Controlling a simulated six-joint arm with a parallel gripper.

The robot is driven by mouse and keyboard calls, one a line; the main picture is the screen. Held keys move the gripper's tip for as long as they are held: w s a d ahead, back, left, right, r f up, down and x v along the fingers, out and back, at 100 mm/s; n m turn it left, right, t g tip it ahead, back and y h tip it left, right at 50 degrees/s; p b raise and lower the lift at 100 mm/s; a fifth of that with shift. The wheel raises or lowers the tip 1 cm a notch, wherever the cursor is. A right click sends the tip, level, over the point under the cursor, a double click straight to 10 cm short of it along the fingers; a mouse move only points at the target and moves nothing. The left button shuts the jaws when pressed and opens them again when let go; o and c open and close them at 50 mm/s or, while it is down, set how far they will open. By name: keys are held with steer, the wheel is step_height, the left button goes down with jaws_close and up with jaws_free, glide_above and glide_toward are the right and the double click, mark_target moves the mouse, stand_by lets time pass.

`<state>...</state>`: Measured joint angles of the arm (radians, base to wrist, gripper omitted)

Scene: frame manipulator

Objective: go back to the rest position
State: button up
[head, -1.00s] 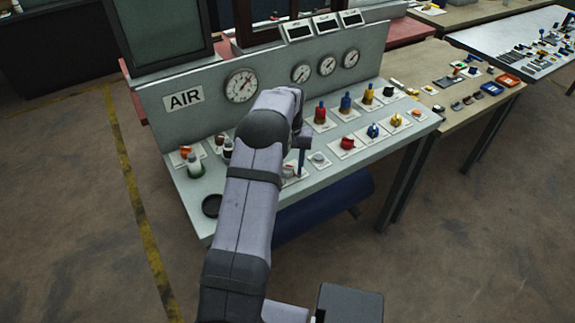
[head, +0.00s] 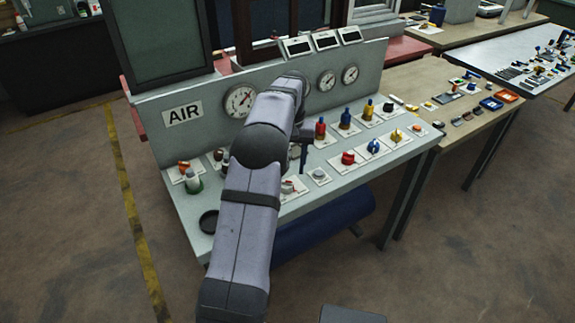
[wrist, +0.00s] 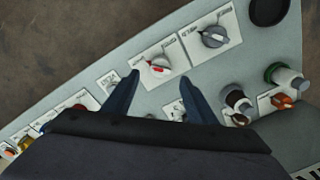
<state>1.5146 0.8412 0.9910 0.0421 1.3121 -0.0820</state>
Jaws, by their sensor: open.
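My gripper (wrist: 159,82) shows in the wrist view as two dark blue fingers, apart and with nothing held between them. Beyond the fingertips, a grey knob with a red mark (wrist: 158,66) sits on a white plate on the console; the fingers appear above the panel. A larger grey knob (wrist: 214,37) is on the plate to its right. In the head view my arm reaches over the console (head: 225,210), and its links hide most of the gripper and part of the panel.
The console carries a red knob (head: 348,158), a blue knob (head: 373,146), upright red and blue controls, a green-and-white bottle-like part (head: 193,182) and a round black dish (head: 208,221). Gauges (head: 240,101) line its back panel. A wooden table (head: 465,95) with small parts stands right.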

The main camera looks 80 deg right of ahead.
steer(key=w+a+r+n, duration=0.1)
steer(key=w+a+n, duration=0.1)
steer(key=w+a, duration=0.45)
steer(key=w+a+n, duration=0.2)
steer(key=w+a, duration=0.2)
steer(key=w, duration=0.6)
steer(key=w+a+n, duration=0.4)
steer(key=w+a, duration=0.5)
steer(key=a, duration=0.5)
steer(key=w+a+f+n, duration=0.1)
steer(key=a+n, duration=0.3)
steer(key=a, duration=1.2)
steer(key=s+a+f+n, duration=0.1)
steer(key=s+a+n, duration=0.1)
steer(key=s+a, duration=0.2)
steer(key=s+a+f+n, duration=0.2)
steer(key=s+a, duration=0.2)
steer(key=a, duration=0.6)
steer(key=shift+s+f+n, duration=0.2)
steer(key=shift+s+n, duration=0.1)
